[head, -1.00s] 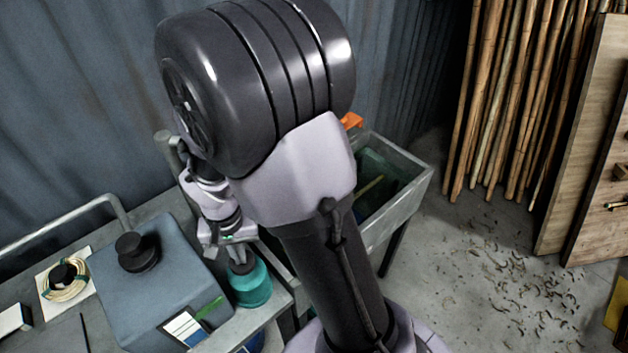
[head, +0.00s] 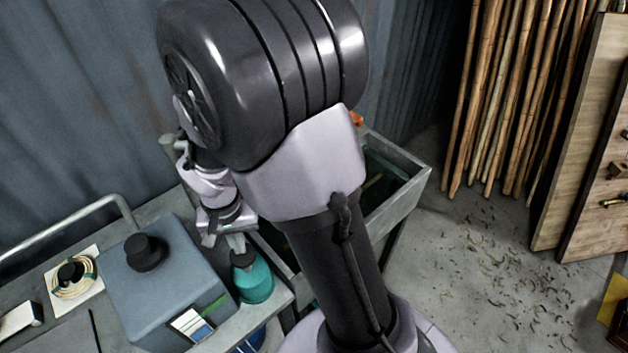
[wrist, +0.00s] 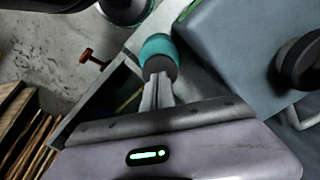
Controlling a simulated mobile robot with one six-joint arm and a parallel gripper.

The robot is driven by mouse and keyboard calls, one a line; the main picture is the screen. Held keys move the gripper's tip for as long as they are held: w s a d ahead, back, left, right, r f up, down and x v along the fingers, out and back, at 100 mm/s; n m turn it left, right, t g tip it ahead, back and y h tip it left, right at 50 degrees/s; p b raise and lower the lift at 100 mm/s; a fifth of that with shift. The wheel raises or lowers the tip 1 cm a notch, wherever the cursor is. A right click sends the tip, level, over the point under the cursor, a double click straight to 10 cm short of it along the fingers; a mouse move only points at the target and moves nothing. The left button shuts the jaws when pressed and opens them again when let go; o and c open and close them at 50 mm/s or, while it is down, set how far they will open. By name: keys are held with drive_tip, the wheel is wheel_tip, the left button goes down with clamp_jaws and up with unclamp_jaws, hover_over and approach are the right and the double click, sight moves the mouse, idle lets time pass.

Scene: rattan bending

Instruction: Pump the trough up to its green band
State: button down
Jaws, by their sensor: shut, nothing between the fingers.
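The trough (head: 405,203) is a grey metal tank right of the bench, with dark greenish water inside; my arm hides much of it and no green band shows on its wall. A teal bottle-shaped body with a dark cap, likely the pump (head: 255,284), stands at the bench's right end. It also shows in the wrist view (wrist: 157,47). My gripper (head: 237,246) is shut and empty, fingers pointing down at the dark cap. In the wrist view the fingertips (wrist: 158,78) overlap the cap; I cannot tell whether they touch it.
A blue-grey box (head: 165,275) with a black knob stands left of the pump, close to my gripper. A coil of cane (head: 73,277) lies farther left. Rattan poles (head: 515,95) lean at the back right.

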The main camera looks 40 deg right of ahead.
sight(244, 258)
drive_tip(key=shift+f+b, duration=2.85)
drive_tip(key=shift+f, duration=0.35)
wheel_tip(244, 258, up, 7)
drive_tip(key=p, duration=0.5)
drive_tip(key=shift+f, duration=0.35)
wheel_tip(244, 258, down, 6)
drive_tip(key=b, duration=0.6)
drive_tip(key=shift+f, duration=0.25)
wheel_tip(244, 258, up, 7)
drive_tip(key=p, duration=0.5)
drive_tip(key=shift+f, duration=0.15)
wheel_tip(244, 258, up, 6)
drive_tip(key=p, duration=0.4)
drive_tip(key=shift+p, duration=0.4)
